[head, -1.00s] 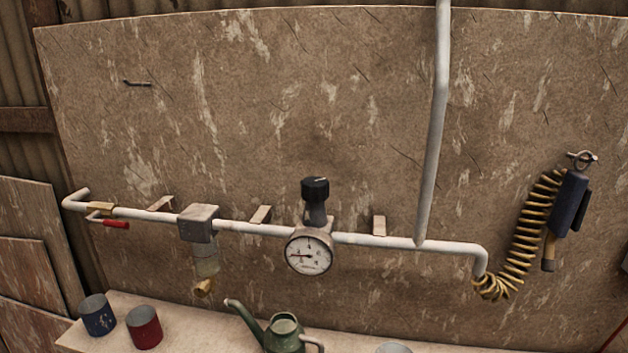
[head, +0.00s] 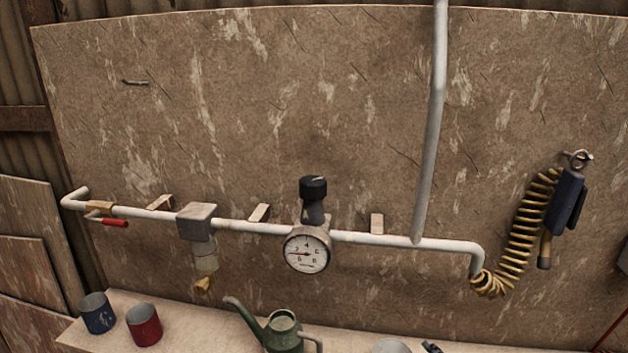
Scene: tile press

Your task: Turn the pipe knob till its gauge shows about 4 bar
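The black pipe knob (head: 313,188) stands upright on top of the regulator on the white pipe, with a small light mark on its top. The round white gauge (head: 306,250) sits just below it and faces me. Its thin red needle points to the left, near the 2 and well short of the 4 at the top; the exact reading is too small to tell. Neither of my grippers is in view, and nothing touches the knob.
The white pipe (head: 380,239) runs along the board, with a red-handled valve (head: 115,223) at left and a coiled yellow hose (head: 520,246) at right. Two cups, blue (head: 97,314) and red (head: 144,326), and a green watering can (head: 282,332) stand on the shelf below.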

